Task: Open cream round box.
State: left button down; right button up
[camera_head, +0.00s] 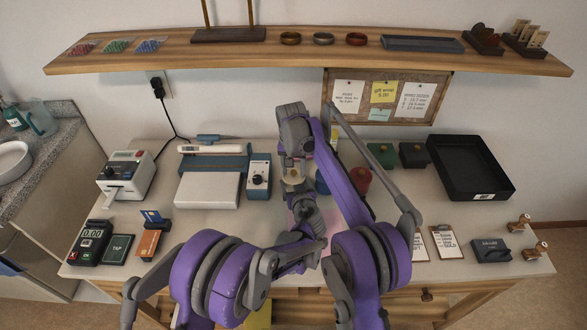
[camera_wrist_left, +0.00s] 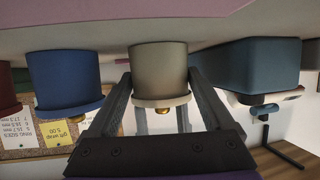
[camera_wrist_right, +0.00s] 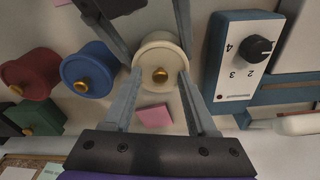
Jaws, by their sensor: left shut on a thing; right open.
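The cream round box (camera_head: 293,181) stands on the table, mostly hidden between my grippers in the head view. In the left wrist view, which is upside down, its body (camera_wrist_left: 158,68) and lid show, with a gold knob. My left gripper (camera_head: 302,196) is shut on the box body from the near side; its fingers (camera_wrist_left: 160,85) lie on both sides. My right gripper (camera_head: 293,166) is open above the box. In the right wrist view its fingers (camera_wrist_right: 158,80) straddle the lid (camera_wrist_right: 160,60) and gold knob; I cannot tell whether they touch the lid.
A dial unit (camera_head: 259,177) stands on the other side. A pink pad (camera_wrist_right: 155,116) lies near. A black tray (camera_head: 470,168) is far right.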

aim_at(293, 172)
grip_shut()
jog(key=shift+r, duration=0.15)
dwell(0.9)
jog(key=shift+r, duration=1)
jog(key=shift+r, duration=2)
pick_arm(q)
grip_release()
